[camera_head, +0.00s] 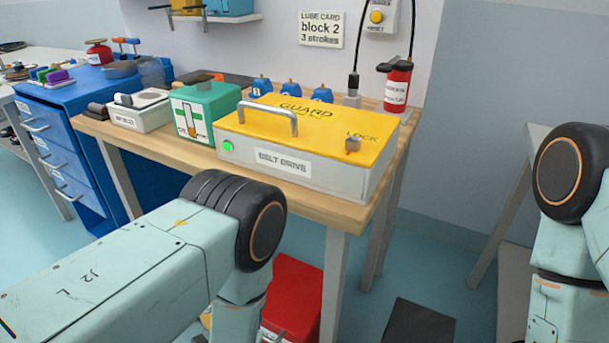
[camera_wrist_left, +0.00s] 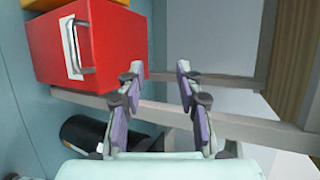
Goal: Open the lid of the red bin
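The red bin (camera_head: 293,297) stands on the floor under the workbench, partly hidden by my left arm and cut by the bottom edge of the head view. In the left wrist view the red bin (camera_wrist_left: 112,40) is at the upper left, with a silver handle and a white label on one face. No gap at its lid shows. My left gripper (camera_wrist_left: 160,76) is open and empty, its fingers spread, with one fingertip close to the bin's edge in the picture; I cannot tell if it touches. My right gripper is out of view.
The wooden workbench (camera_head: 330,214) carries a yellow-topped belt drive box (camera_head: 300,135) and a green box (camera_head: 205,108). Bench legs and rails (camera_wrist_left: 240,128) cross near my left gripper. A dark object (camera_wrist_left: 88,135) lies below the bin. A dark box (camera_head: 418,322) stands on the floor right.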

